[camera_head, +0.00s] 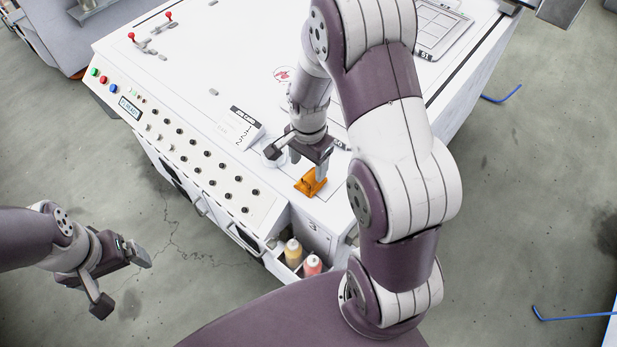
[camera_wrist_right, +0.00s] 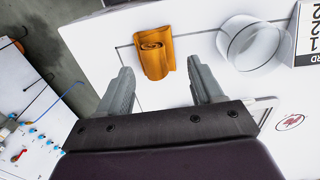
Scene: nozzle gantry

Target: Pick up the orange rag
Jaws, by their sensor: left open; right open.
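The orange rag (camera_head: 311,182) lies rolled or folded near the front corner of the white machine top. In the right wrist view the rag (camera_wrist_right: 154,53) lies beyond the fingertips, nearer the left finger. My right gripper (camera_head: 298,163) is open and empty, just above and behind the rag. Its two fingers (camera_wrist_right: 163,82) show apart, with nothing between them. My left gripper (camera_head: 122,284) is open and empty, out over the floor at the left, well away from the machine.
A white cylindrical ring (camera_wrist_right: 251,43) stands close to the rag, beside a numbered label card (camera_head: 240,124). A control panel (camera_head: 185,155) with knobs runs along the machine's front edge. Bottles (camera_head: 293,252) sit in a bin below the corner. My right arm hides part of the top.

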